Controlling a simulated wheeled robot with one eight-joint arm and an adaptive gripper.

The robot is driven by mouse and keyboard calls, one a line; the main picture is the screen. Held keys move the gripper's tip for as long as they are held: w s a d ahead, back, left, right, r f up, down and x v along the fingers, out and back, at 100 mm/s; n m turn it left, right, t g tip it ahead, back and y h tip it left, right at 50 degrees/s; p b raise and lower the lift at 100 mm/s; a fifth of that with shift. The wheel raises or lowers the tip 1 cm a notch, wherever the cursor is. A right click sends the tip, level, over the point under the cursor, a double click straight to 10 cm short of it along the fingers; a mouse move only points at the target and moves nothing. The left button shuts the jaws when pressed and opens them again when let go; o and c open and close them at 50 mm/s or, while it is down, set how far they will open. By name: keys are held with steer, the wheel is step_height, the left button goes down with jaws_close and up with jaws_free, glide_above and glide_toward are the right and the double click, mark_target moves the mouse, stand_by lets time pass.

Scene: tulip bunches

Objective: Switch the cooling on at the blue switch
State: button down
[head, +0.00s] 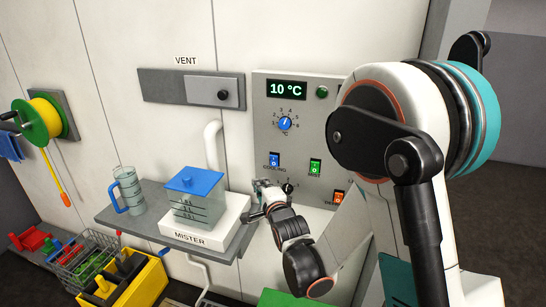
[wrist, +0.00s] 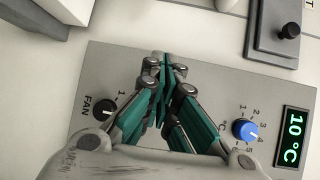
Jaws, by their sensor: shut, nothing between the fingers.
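The blue switch (head: 274,161), marked COOLING, sits on the left of the grey control panel (head: 262,118) in the head view. Which way it is tipped is too small to tell. In the wrist view I do not see the switch; my gripper covers part of the panel (wrist: 215,85). My gripper (head: 262,190) is shut and empty, just below and left of the blue switch. In the wrist view its closed green fingers (wrist: 164,66) lie across the panel. Whether the fingertips touch the panel cannot be told.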

mark_target(274, 160)
steer(key=shift+w+d+r+p, duration=0.35)
steer(key=shift+w+d+r, duration=0.1)
steer(key=shift+w, duration=0.5)
steer(key=shift+w+d+r+p, duration=0.35)
steer(key=shift+w+r+p, duration=0.05)
steer(key=shift+w, duration=0.6)
steer(key=shift+w+d+r+p, duration=0.35)
steer(key=shift+w+d+r, duration=0.1)
steer(key=shift+w, duration=0.5)
steer(key=shift+w, duration=0.15)
steer(key=shift+w+d+r, duration=0.1)
steer(key=shift+w+r, duration=0.1)
steer(key=shift+w, duration=0.05)
steer(key=shift+w+d+r, duration=0.1)
steer(key=shift+w+d, duration=0.05)
steer(key=shift+w, duration=0.15)
steer(key=shift+s, duration=0.1)
steer(key=shift+s+a+f+b, duration=0.3)
steer(key=shift+s+b, duration=0.2)
steer(key=shift+s, duration=0.1)
steer(key=shift+s, duration=0.1)
